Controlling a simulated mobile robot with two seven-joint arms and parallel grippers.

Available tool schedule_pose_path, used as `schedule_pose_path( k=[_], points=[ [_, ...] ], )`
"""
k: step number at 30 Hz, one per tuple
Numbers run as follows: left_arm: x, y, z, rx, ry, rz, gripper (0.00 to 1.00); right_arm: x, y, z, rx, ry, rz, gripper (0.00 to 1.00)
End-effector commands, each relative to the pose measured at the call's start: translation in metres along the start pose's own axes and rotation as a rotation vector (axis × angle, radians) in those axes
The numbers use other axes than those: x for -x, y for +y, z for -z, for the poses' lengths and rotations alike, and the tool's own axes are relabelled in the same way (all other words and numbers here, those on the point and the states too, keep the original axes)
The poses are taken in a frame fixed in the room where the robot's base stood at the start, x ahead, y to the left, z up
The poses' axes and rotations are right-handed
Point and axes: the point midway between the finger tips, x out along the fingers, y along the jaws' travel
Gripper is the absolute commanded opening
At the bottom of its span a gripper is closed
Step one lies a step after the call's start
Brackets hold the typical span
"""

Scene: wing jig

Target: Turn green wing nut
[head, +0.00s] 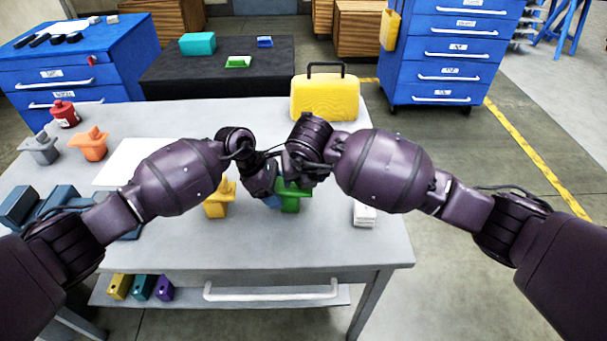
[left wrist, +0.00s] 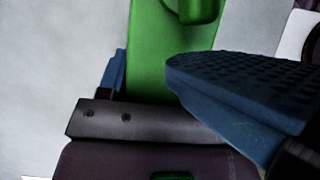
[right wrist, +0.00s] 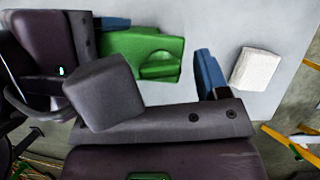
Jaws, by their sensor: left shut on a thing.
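The green wing nut piece (head: 290,203) stands on the grey table, partly hidden by my grippers. My left gripper (head: 277,192) is at it and shut on its green body, which shows between the two finger pads in the left wrist view (left wrist: 150,60). My right gripper (head: 300,180) is above and beside the piece, its tips mostly hidden in the head view. In the right wrist view its fingers are apart, and the green piece (right wrist: 140,52) with its rounded raised part lies beyond the gap. I cannot tell whether the right fingers touch it.
A yellow wing piece (head: 216,206) stands close left of the grippers. A white block (head: 364,214) lies to the right. A yellow case (head: 325,97) stands at the back. Orange (head: 89,146), grey (head: 41,148) and red (head: 65,114) pieces stand at the far left.

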Motion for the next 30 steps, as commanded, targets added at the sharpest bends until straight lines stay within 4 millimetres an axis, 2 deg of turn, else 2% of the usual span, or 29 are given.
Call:
schedule_pose_path(
  k=[5,10,24,30],
  points=[
    [0.001,0.001,-0.001,0.0,-0.001,-0.002,0.22,0.001,0.0,0.0,0.001,0.001,0.0,0.68],
    [0.001,0.001,-0.001,0.0,-0.001,-0.003,0.22,0.013,0.0,-0.001,0.001,-0.002,-0.001,0.68],
    [0.001,0.001,-0.001,0.0,-0.001,-0.003,0.22,0.097,0.0,-0.001,0.003,-0.003,0.0,0.68],
    [0.001,0.001,-0.001,0.0,-0.001,-0.003,0.22,0.116,0.0,-0.001,0.0,-0.001,0.0,0.68]
  ],
)
